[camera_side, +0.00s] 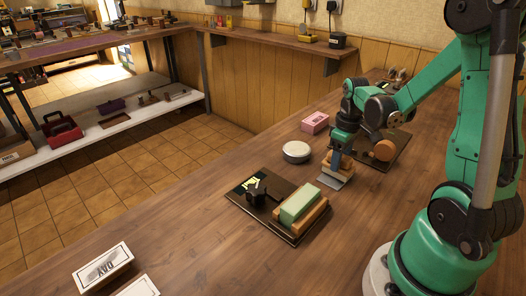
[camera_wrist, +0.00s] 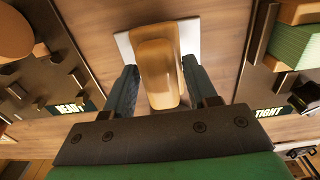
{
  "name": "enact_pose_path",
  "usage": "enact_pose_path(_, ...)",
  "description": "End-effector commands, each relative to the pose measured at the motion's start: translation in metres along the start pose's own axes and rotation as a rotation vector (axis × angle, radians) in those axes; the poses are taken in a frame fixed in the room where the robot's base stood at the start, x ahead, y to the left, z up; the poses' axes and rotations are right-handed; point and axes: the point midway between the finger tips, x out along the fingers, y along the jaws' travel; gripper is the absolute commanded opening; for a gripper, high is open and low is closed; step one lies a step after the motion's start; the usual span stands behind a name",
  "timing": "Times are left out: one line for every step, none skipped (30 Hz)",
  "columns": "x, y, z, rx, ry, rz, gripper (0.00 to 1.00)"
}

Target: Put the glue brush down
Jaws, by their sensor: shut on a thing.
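My gripper (camera_side: 339,157) points down over the wooden bench (camera_side: 215,215), between two dark boards. It is shut on what looks like the glue brush (camera_side: 340,168), a tan wooden piece with a pale flat part at its lower end. In the wrist view the brush (camera_wrist: 158,75) sits between the two fingers of my gripper (camera_wrist: 160,88), with its pale flat part behind it. The brush is at or just above the bench top; I cannot tell whether it touches.
A dark board (camera_side: 240,199) bearing a green-topped wooden block (camera_side: 299,204) and a black knob (camera_side: 257,190) lies nearer. Another board (camera_side: 392,154) with a round wooden piece (camera_side: 383,150) lies beyond. A white round dish (camera_side: 297,152) and pink box (camera_side: 315,122) stand left of my gripper.

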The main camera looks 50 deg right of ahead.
Motion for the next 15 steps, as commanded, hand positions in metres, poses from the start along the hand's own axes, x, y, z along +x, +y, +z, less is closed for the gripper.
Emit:
enact_pose_path(0.0012,0.0,0.0,0.0,0.0,0.0,0.0)
enact_pose_path(0.0014,0.0,0.0,0.0,0.0,0.0,0.0)
enact_pose_path(0.0013,0.0,0.0,0.0,0.0,0.0,0.0)
enact_pose_path(0.0012,0.0,0.0,0.0,0.0,0.0,0.0)
enact_pose_path(0.0012,0.0,0.0001,0.0,0.0,0.0,0.0)
enact_pose_path(0.0011,0.0,0.0,0.0,0.0,0.0,0.0)
enact_pose_path(0.0011,0.0,0.0001,0.0,0.0,0.0,0.0)
enact_pose_path(0.0012,0.0,0.0,0.0,0.0,0.0,0.0)
enact_pose_path(0.0019,0.0,0.0,0.0,0.0,0.0,0.0)
enact_pose_path(0.0027,0.0,0.0,0.0,0.0,0.0,0.0)
enact_pose_path(0.0037,0.0,0.0,0.0,0.0,0.0,0.0)
enact_pose_path(0.0041,-0.0001,0.0,0.0,0.0,0.0,0.57)
enact_pose_path(0.0039,-0.0001,0.0001,0.0,0.0,0.0,0.66)
enact_pose_path(0.0038,-0.0001,0.0001,0.0,0.0,0.0,0.74)
enact_pose_path(0.0038,-0.0001,0.0001,0.0,0.0,0.0,0.83)
